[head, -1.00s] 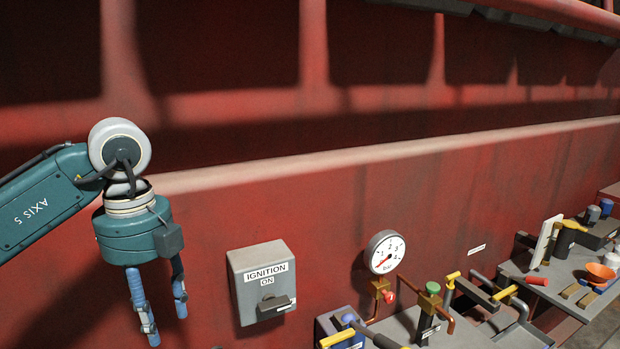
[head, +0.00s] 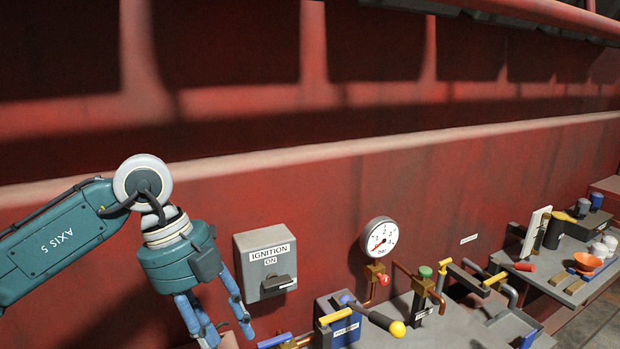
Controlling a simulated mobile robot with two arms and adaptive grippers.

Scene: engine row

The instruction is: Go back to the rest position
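My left gripper (head: 229,338) hangs at the lower left in the head view, its two blue fingers pointing down and spread apart. Nothing shows between the fingers. It is to the left of and below the grey ignition box (head: 265,262), apart from the red wall. The ignition box is labelled "IGNITION ON" and has a dark switch handle (head: 278,285). My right gripper is not in view.
A round pressure gauge (head: 381,238) sits on the wall above pipes and yellow-handled levers (head: 338,317). At the right, a grey bench (head: 540,272) holds an orange funnel (head: 588,262) and several containers.

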